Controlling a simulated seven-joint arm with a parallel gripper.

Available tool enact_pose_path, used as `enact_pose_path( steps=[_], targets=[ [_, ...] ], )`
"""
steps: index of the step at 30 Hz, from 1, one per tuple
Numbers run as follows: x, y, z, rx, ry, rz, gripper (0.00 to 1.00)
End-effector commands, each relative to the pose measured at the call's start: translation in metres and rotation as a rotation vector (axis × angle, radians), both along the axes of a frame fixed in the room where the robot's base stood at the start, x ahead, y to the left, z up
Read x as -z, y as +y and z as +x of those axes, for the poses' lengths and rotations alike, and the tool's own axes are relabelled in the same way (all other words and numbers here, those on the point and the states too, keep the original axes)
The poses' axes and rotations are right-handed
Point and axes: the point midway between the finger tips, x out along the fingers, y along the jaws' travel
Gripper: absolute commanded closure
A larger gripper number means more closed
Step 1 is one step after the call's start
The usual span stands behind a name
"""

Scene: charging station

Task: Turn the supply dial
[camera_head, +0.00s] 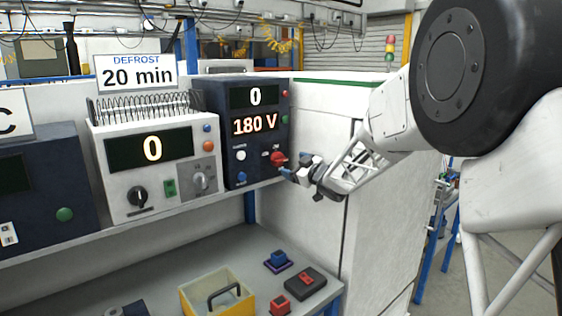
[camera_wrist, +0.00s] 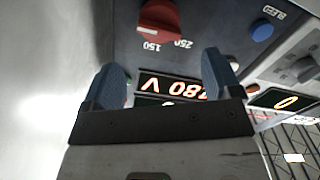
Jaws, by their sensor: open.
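The supply unit (camera_head: 236,165) is a dark blue box on the shelf, with one display reading 0 and a lower one reading 180 V. Its red dial (camera_head: 278,158) sits at the lower right of the front. In the wrist view the red dial (camera_wrist: 160,20) shows upside down at the top edge, partly cut off, with marks 150 and 250 beside it. My gripper (camera_head: 288,174) is just below and right of the dial. In the wrist view its two blue fingertips (camera_wrist: 166,72) are apart with nothing between them, and the dial lies beyond them, apparently untouched.
A white defrost unit (camera_head: 155,195) with a knob and coil stands left of the supply unit. Below is a grey bench (camera_head: 240,247) with a yellow bin (camera_head: 232,300) and red and blue blocks. A white cabinet (camera_head: 325,115) stands to the right.

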Motion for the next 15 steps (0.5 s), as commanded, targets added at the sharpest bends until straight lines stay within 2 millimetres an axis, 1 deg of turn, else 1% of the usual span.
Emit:
enact_pose_path(
  steps=[8,15],
  targets=[
    [0.0,0.011,0.011,-0.001,0.0,0.0,0.16],
    [0.001,0.029,0.029,-0.001,0.001,0.0,0.16]
  ],
)
